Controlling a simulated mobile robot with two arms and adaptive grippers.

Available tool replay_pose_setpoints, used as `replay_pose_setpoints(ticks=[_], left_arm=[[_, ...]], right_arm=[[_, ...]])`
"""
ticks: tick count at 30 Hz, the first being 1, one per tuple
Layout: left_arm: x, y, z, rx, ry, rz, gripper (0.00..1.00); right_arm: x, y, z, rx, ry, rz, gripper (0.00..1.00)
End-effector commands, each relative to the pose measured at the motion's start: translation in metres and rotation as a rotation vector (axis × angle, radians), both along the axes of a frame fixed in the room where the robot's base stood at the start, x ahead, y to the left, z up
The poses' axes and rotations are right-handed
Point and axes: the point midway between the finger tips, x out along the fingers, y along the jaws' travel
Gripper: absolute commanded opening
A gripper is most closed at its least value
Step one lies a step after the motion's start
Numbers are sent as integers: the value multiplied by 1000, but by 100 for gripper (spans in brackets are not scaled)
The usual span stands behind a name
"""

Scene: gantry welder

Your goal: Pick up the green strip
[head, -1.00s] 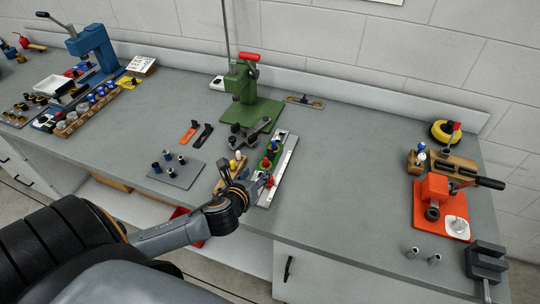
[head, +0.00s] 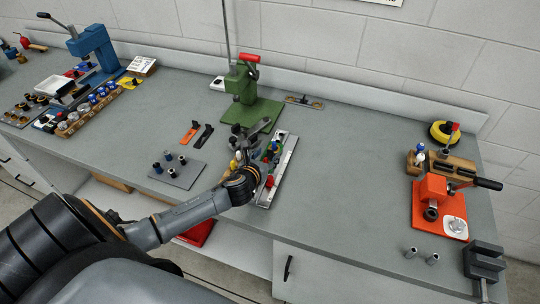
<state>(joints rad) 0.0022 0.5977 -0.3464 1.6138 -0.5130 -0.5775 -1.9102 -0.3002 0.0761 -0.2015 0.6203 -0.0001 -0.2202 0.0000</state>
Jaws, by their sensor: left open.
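The green strip (head: 264,158) shows only as a small patch of green beside the long pale metal rail (head: 284,168), in the middle of the bench; my left gripper covers much of it. Blue, red, yellow and white small parts sit close around it. My left gripper (head: 254,147) is open over this cluster, its fingers pointing away toward the green press. It is too small to tell whether the fingers touch the strip. My right gripper is out of view.
A green press with a red handle (head: 242,84) stands behind, with a dark grey part in front of it. A grey plate with pegs (head: 177,174) lies to the left. An orange toggle press (head: 437,192) stands far right. The bench between is clear.

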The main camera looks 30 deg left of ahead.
Motion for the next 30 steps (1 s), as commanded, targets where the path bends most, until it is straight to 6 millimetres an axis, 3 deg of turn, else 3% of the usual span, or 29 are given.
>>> replay_pose_setpoints(ticks=[10, 20, 27, 30], left_arm=[[36, 11, -14, 0, -1, 2, 50], [40, 12, -17, 0, 0, 1, 50], [39, 11, -17, 0, 0, 1, 3], [39, 11, -17, 0, 0, 1, 0]], right_arm=[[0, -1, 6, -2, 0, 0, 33], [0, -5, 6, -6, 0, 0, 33], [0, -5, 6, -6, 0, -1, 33], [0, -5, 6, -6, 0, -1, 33]])
